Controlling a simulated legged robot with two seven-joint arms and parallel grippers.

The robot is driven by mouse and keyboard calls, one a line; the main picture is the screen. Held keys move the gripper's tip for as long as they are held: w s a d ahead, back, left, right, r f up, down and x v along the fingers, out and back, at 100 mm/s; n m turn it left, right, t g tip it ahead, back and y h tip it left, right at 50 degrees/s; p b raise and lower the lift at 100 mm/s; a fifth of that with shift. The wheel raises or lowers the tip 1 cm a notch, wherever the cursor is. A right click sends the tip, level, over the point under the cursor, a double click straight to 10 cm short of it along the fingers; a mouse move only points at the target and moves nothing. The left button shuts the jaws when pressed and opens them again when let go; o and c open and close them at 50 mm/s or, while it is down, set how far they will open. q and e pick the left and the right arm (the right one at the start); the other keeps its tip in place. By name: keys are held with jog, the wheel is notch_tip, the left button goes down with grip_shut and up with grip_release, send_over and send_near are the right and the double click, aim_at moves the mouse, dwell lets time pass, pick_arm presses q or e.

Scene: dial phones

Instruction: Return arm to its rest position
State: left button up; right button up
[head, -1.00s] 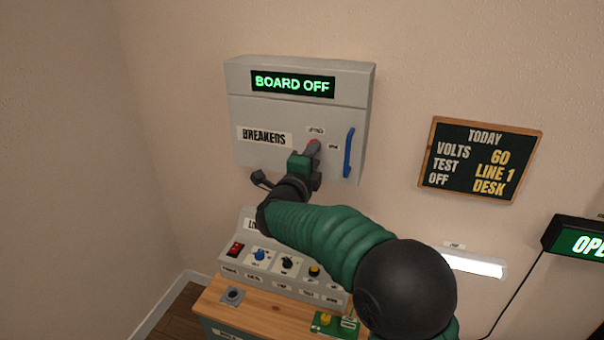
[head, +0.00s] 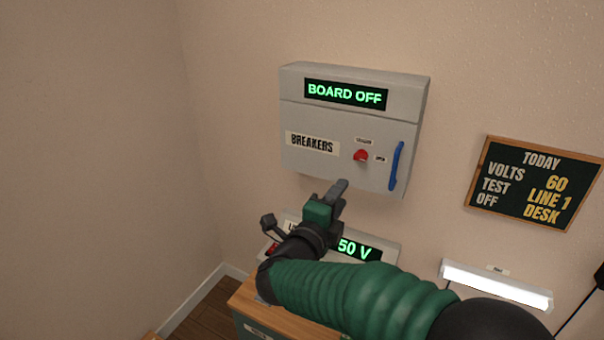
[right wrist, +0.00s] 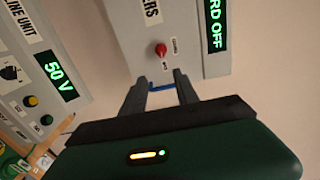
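My right gripper (head: 338,188) is just below the grey breakers box (head: 312,172), on the green right arm that crosses the lower picture. In the right wrist view its two dark fingers (right wrist: 161,90) stand apart with nothing between them. The red knob (head: 361,156) on the box front is clear of the fingers; it also shows in the right wrist view (right wrist: 160,50). The box display (head: 345,94) reads BOARD OFF. My left gripper is not in view.
The line unit, with a display (head: 359,249) reading 50 V, stands on a wooden top (head: 243,296) below, partly hidden by my arm. A blue handle (head: 397,166) is on the box's right. A chalkboard (head: 534,184) and lit lamp (head: 496,284) are farther right. The left wall is bare.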

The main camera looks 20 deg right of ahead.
jog(key=a+f+n+y, duration=1.15)
jog(key=f+n, duration=0.35)
jog(key=n, duration=0.2)
jog(key=s+d+f+n+g+y, duration=0.1)
jog(key=s+f+n+g, duration=0.35)
jog(key=s+f, duration=0.4)
jog(key=s+f+n+g+y, duration=0.2)
jog(key=s+f+n+g, duration=0.3)
jog(key=s, duration=0.6)
notch_tip(320, 180, up, 21)
jog(key=s+n+p, duration=0.1)
jog(key=p, duration=2.1)
jog(key=shift+s+d+h, duration=0.15)
jog(key=shift+d+h, duration=0.15)
jog(key=shift+h, duration=0.05)
jog(key=shift+n+t, duration=0.25)
jog(key=shift+c, duration=0.2)
